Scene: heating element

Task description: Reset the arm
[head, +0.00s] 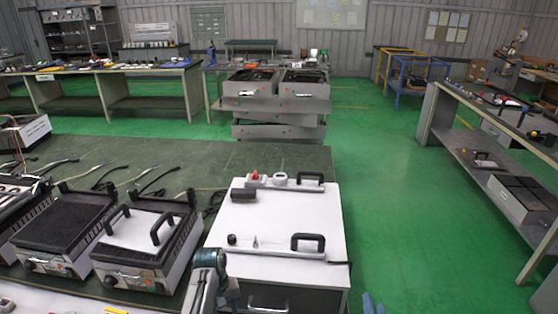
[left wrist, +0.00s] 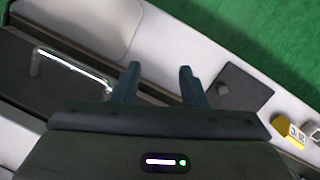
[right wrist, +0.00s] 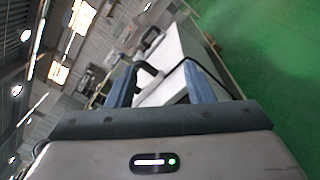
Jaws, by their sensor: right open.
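My right gripper (right wrist: 158,66) is open in the right wrist view, its blue fingers apart with nothing gripped. Behind its fingers are the white box (right wrist: 178,50) and a dark handle, which look farther off. In the head view its blue fingertips (head: 372,303) show at the bottom edge, right of the white box (head: 285,220). My left gripper (left wrist: 160,70) is open and empty in the left wrist view, above a pale surface with a dark plate (left wrist: 237,88). My left arm (head: 208,275) shows at the bottom of the head view, in front of the white box.
Griddle-like units (head: 65,220) stand left of the white box on a dark green table (head: 270,158). A shelved bench (head: 455,145) is on the right. Green floor (head: 385,200) is clear between them. A yellow item (left wrist: 290,132) lies at the left wrist view's right.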

